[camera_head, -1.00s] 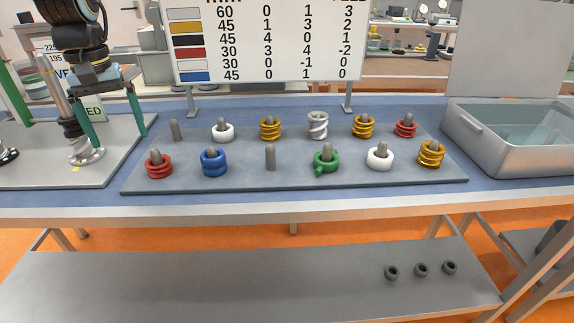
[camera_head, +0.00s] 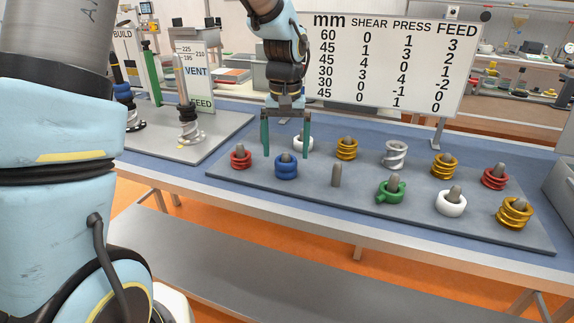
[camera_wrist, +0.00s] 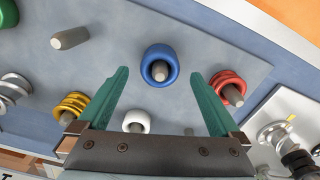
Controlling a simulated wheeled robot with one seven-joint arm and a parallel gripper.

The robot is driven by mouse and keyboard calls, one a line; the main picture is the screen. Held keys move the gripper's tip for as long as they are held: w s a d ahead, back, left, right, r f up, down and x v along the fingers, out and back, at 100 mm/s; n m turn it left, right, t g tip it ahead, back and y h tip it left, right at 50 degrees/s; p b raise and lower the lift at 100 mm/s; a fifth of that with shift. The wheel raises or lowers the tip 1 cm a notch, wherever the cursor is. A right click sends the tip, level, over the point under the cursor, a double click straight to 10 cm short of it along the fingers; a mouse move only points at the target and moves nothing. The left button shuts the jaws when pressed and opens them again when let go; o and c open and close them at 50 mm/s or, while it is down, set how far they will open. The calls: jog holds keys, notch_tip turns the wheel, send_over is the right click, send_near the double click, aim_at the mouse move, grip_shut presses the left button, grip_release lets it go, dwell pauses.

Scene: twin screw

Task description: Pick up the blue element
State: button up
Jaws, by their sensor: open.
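The blue element (camera_head: 286,168) is a thick ring seated around a grey peg on the grey board, in the front row. In the wrist view the blue element (camera_wrist: 160,58) lies ahead of the fingertips, between their lines. My gripper (camera_head: 286,156) is open, with two green fingers pointing down near the blue element. In the wrist view my gripper (camera_wrist: 160,75) holds nothing. The fingers appear above the blue element; whether they touch it cannot be told.
A red element (camera_head: 240,160) stands left of the blue one, a white element (camera_head: 303,142) behind it, and a bare peg (camera_head: 337,175) to its right. More elements sit on the board (camera_head: 262,183). A printed sign (camera_head: 395,65) stands behind.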

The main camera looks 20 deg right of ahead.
aim_at(286, 162)
jog(key=shift+f+p, duration=0.65)
jog(key=shift+f, duration=1.6)
grip_shut()
